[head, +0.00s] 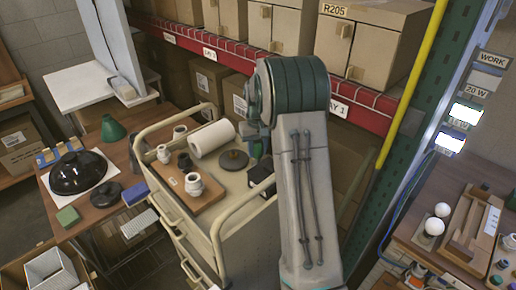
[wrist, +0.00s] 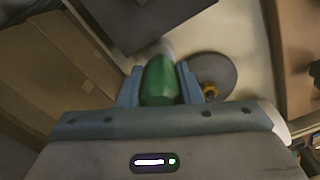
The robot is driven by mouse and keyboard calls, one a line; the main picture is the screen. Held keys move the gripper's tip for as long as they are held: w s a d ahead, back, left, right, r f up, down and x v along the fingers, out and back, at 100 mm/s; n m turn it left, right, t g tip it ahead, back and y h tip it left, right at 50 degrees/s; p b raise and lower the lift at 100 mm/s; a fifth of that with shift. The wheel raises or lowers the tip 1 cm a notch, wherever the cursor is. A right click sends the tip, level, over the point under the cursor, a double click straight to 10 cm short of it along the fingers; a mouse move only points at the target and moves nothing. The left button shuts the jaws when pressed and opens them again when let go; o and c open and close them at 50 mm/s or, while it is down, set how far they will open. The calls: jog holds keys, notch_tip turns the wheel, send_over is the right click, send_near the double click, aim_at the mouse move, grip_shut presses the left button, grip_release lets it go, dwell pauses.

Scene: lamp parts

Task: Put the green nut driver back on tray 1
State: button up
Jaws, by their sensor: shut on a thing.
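My gripper (wrist: 160,85) is shut on the green nut driver (wrist: 159,80), whose rounded green handle shows between the two fingers in the wrist view. In the head view the gripper is mostly hidden behind my arm, above the right part of the cart's cream top (head: 226,182). A wooden tray (head: 206,193) lies on the left part of that cart top, with white and dark fittings on it. Its edge also shows in the wrist view (wrist: 292,60). I cannot read a number on this tray.
A dark round disc (head: 234,160), a white roll (head: 212,138) and a black box (head: 261,180) stand on the cart near the gripper. The cart has a raised rail (head: 217,232). A table with a black lamp shade (head: 78,172) is at left, a workbench (head: 440,235) at right.

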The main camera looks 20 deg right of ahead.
jog(key=shift+f, duration=0.2)
jog(key=o, duration=1.1)
jog(key=shift+r, duration=0.1)
jog(key=shift+c, duration=0.2)
notch_tip(320, 180, up, 12)
jog(key=shift+r+b, duration=0.1)
jog(key=shift+b, duration=0.7)
jog(key=s+a+r+t, duration=0.1)
jog(key=s+a+r, duration=0.3)
jog(key=s, duration=0.3)
jog(key=s+a+f+t, duration=0.1)
jog(key=s+a, duration=0.3)
jog(key=s, duration=0.8)
jog(key=s+a+f+n+t, duration=0.1)
jog(key=s+a+f, duration=0.2)
jog(key=s, duration=0.8)
jog(key=shift+s+a+f+t, duration=0.35)
jog(key=shift+a+t, duration=0.05)
jog(key=shift+a, duration=0.1)
